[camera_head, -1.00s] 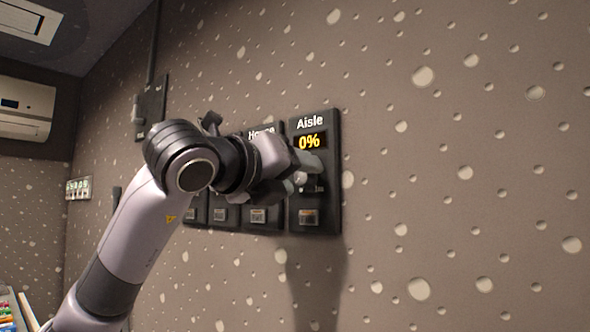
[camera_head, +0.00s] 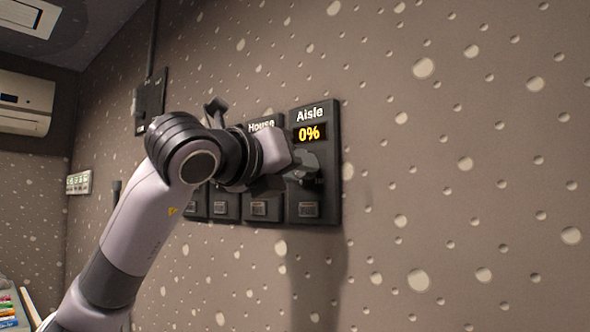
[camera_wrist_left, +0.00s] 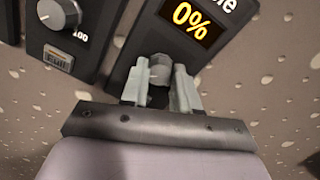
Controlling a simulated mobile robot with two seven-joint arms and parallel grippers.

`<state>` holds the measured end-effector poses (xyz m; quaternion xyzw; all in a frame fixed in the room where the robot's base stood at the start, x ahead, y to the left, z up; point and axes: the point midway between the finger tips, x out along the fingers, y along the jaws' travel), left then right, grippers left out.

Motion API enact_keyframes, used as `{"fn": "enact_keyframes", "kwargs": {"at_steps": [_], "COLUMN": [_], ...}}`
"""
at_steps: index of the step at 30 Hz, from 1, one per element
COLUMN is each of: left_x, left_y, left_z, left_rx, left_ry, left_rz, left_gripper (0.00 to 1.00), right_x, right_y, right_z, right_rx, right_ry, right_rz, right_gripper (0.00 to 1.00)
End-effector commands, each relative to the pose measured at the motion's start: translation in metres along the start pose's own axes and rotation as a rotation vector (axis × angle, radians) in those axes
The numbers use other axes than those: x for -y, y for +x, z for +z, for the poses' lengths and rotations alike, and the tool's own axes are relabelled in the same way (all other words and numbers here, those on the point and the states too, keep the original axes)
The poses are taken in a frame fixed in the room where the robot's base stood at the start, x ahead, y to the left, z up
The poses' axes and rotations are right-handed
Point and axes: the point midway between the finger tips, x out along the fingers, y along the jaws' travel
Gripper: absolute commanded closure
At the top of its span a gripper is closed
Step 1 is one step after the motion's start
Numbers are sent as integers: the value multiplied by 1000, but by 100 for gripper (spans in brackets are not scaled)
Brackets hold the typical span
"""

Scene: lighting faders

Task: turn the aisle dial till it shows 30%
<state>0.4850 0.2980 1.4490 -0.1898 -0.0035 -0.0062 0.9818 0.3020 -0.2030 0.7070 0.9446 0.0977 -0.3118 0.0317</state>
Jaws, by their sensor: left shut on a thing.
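The Aisle panel (camera_head: 331,190) is a dark plate on the wall, and its display (camera_head: 310,133) reads 0% in yellow. The display also shows in the left wrist view (camera_wrist_left: 194,19). The aisle dial (camera_wrist_left: 160,70) is a grey knob below the display, seen between the fingers in the left wrist view. My left gripper (camera_head: 303,168) reaches in from the left and is shut on the dial; its two fingers (camera_wrist_left: 161,88) stand on either side of it. In the head view the fingers hide most of the dial. My right gripper is not in view.
The House panel (camera_head: 261,208) stands directly left, partly behind my left arm, with more panels beyond. A neighbouring knob (camera_wrist_left: 60,13) shows in the left wrist view. A dark wall box (camera_head: 150,103) is further left. The wall right of the Aisle panel is clear.

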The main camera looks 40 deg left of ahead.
Motion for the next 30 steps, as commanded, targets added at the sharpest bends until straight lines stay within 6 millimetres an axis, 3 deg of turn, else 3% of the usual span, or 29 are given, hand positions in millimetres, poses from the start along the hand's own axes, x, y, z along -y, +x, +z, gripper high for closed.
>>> {"fn": "enact_keyframes", "kwargs": {"at_steps": [30], "left_x": [0], "left_y": [0], "left_z": [-2], "left_rx": [55], "left_ry": [935], "left_rz": [-31], "left_gripper": [100], "right_x": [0], "right_y": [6], "right_z": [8], "right_rx": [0], "right_ry": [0], "right_rz": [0], "right_gripper": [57]}}
